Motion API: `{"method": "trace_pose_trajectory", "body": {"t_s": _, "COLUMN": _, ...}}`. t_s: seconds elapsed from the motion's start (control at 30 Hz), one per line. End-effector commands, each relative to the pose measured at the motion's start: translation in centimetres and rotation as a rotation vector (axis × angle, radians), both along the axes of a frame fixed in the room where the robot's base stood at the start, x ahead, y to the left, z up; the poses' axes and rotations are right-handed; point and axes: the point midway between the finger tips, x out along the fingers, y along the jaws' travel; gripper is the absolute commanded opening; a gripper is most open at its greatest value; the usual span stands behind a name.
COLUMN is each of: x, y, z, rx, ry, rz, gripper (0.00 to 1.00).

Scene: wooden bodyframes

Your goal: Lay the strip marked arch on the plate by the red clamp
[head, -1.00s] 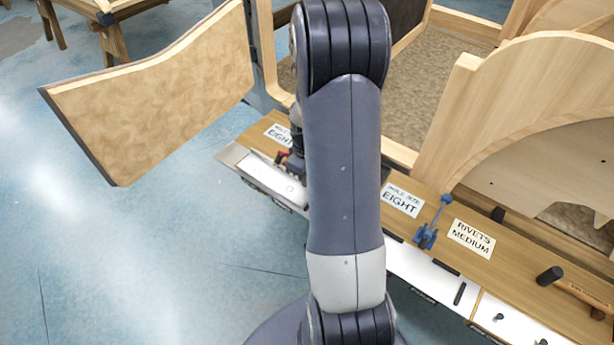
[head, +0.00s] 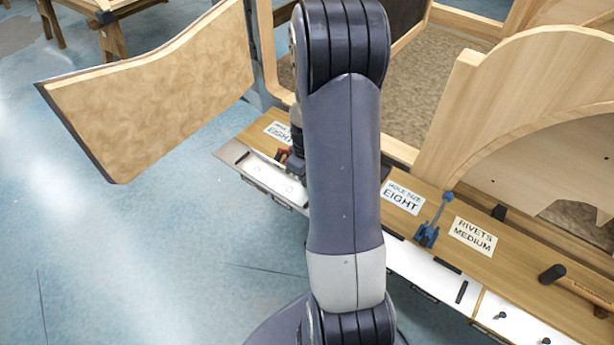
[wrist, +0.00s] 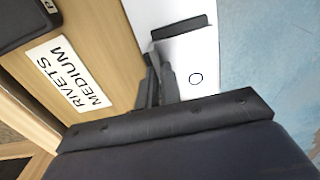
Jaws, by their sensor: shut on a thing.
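My gripper (wrist: 160,84) is low over the white plate (wrist: 183,10) in the wrist view, its dark fingers close together. It is shut on a thin piece, which I take as the strip. The fingers hide most of it, and no arch mark can be read. In the head view the white plate (head: 262,172) by the red clamp (head: 282,155) shows at the bench's left end, with round marks on it. My arm hides part of the plate. My gripper's end is close beside the red clamp. Whether the strip touches the plate cannot be told.
A dark bar (wrist: 180,27) lies across the white plate ahead of my fingers. A "Rivets medium" card (wrist: 68,75) lies on the wood beside it. A blue clamp (head: 428,234) and a hammer (head: 552,275) are farther right. A wooden panel (head: 150,90) stands at left.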

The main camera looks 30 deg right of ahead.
Motion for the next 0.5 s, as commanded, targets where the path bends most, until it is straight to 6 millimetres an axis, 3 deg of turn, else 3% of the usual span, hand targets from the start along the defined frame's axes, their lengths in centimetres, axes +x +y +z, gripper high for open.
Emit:
{"method": "trace_pose_trajectory", "body": {"t_s": 0.13, "x": 0.04, "y": -0.02, "z": 0.06, "rx": -0.001, "ry": -0.001, "rz": 0.0, "gripper": 0.0}}
{"method": "trace_pose_trajectory", "body": {"t_s": 0.2, "x": 0.04, "y": -0.01, "z": 0.06, "rx": -0.001, "ry": -0.001, "rz": 0.0, "gripper": 0.09}}
{"method": "trace_pose_trajectory", "body": {"t_s": 0.5, "x": 0.01, "y": -0.01, "z": 0.03, "rx": 0.0, "ry": -0.001, "rz": 0.0, "gripper": 0.31}}
